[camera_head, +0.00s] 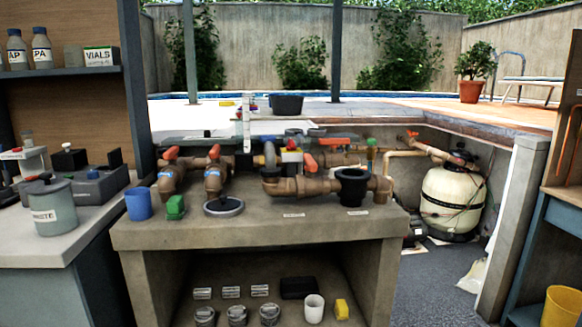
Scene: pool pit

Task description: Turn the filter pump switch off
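I cannot make out a filter pump switch for certain. Brown pipework (310,187) with orange-red valve handles (215,153) runs across the top of a concrete bench. A cream filter tank (450,203) stands in the pit at the right, with dark fittings on top. A dark unit (412,230), partly hidden behind the bench's right end, sits on the floor left of the tank; I cannot tell whether it is the pump. A small red, white and black item (291,153) is behind the pipes, too small to identify. My gripper is not in view.
Counters flank both sides. Grey floor (430,290) is open at right.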

